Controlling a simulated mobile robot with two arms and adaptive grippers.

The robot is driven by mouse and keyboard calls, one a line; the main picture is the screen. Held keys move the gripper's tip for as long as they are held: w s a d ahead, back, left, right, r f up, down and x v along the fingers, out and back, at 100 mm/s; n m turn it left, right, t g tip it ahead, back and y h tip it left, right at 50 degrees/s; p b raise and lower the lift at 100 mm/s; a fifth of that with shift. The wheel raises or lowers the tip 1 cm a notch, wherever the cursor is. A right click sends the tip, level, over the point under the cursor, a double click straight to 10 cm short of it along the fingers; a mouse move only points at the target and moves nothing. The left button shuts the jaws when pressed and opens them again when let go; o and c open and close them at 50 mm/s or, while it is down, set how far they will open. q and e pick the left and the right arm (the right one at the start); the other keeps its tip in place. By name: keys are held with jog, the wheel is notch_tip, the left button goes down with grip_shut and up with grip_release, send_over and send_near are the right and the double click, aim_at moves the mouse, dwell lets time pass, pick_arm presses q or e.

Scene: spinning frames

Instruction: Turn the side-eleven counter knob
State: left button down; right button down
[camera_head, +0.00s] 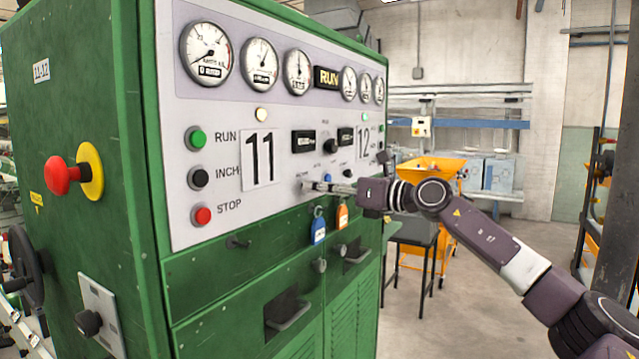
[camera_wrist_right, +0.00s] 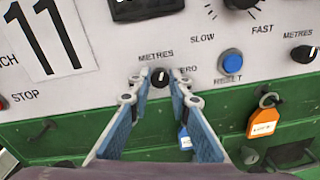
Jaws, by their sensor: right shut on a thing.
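The side-eleven counter knob is a small black knob (camera_wrist_right: 160,77) with a white mark. It sits below the METRES label on the white panel, near the large "11" plate (camera_head: 262,158). My right gripper (camera_wrist_right: 160,84) has its two blue-grey fingers on either side of this knob and is shut on it. The dark counter window (camera_head: 303,141) is above. My left gripper is not in view.
A blue RESET button (camera_wrist_right: 230,62) and a second METRES knob (camera_wrist_right: 303,54) are to the right. A blue tag (camera_head: 318,230) and an orange tag (camera_head: 342,216) hang just below the gripper. RUN, INCH and STOP buttons are to the left. Open floor lies right.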

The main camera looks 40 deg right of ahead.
jog(key=shift+d+m+p, duration=0.1)
jog(key=shift+m+p, duration=2.65)
jog(key=shift+m, duration=3.85)
